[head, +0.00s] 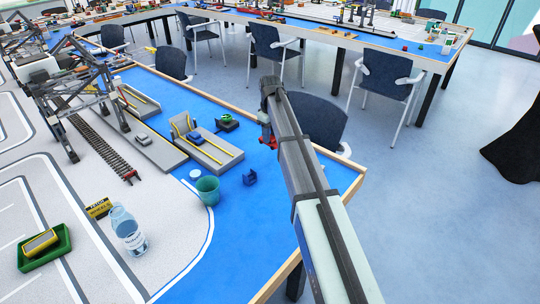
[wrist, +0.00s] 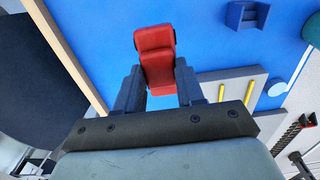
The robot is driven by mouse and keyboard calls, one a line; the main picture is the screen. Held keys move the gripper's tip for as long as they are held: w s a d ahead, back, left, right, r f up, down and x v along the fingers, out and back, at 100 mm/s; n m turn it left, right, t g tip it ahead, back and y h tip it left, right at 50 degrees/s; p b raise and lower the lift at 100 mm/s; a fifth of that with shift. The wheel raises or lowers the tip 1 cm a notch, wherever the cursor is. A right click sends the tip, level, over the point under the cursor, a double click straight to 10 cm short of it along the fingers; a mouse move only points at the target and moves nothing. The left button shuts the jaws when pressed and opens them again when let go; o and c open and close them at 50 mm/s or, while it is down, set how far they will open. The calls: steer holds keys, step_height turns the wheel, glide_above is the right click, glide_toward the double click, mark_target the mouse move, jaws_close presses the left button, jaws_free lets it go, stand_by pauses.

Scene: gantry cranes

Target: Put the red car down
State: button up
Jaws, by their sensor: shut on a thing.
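The red car (wrist: 155,52) is between the two dark fingers of my gripper (wrist: 158,82) in the wrist view, with the blue table surface beyond it. In the head view the red car (head: 267,141) shows as a small red patch at the end of my arm, partly hidden by it. My gripper (head: 268,132) is shut on the car, over the blue table (head: 228,232) near its wooden far edge. The fingertips are largely hidden in the head view. I cannot tell the car's exact height above the table.
Left of the car are a grey platform with yellow lines (head: 214,157) and a green toy vehicle (head: 227,123).

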steer(key=shift+f, duration=4.2)
steer(key=shift+f, duration=0.15)
steer(key=o, duration=1.1)
step_height(320, 180, up, 12)
steer(key=shift+r, duration=0.15)
